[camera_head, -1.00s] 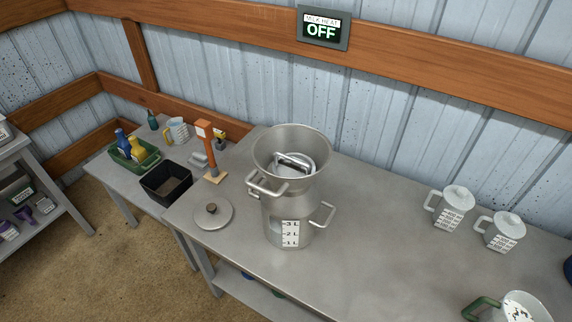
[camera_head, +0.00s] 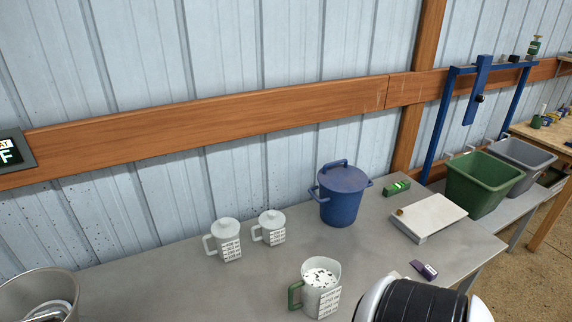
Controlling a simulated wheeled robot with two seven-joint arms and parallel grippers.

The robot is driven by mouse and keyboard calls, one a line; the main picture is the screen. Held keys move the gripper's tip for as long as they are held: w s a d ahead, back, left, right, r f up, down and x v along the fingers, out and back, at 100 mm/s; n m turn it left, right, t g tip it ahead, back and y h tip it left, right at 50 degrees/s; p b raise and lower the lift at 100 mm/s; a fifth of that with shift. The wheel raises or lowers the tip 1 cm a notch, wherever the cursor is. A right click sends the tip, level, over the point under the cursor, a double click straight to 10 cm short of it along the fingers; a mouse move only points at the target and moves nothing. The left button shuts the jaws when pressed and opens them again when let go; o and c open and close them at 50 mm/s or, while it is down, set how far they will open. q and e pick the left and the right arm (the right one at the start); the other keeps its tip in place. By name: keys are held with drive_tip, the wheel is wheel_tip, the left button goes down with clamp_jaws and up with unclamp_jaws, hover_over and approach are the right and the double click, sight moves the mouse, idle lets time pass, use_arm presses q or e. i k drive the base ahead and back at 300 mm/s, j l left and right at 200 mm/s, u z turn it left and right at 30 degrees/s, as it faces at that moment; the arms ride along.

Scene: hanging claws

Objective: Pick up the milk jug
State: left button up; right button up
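Several jug-like vessels stand on the grey metal table, and I cannot tell for sure which one is the milk jug. Two white lidded jugs with printed labels, a left one (camera_head: 226,241) and a right one (camera_head: 270,228), stand upright side by side. A pale open jug (camera_head: 321,292) with a green handle and dark specks inside stands nearer to me. The metal vessel (camera_head: 38,292) is cut off at the lower left. Neither of my grippers is in view; only a black and white part, probably of my arm, shows at the lower right.
A blue lidded pot (camera_head: 342,197) stands at the back of the table (camera_head: 160,285). A white board (camera_head: 428,217), a green object (camera_head: 396,188) and a purple-handled item (camera_head: 424,270) lie to its right. Green (camera_head: 484,183) and grey (camera_head: 521,165) bins stand beyond. The table's left middle is clear.

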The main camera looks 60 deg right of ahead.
sight(320, 290)
drive_tip(key=z, duration=2)
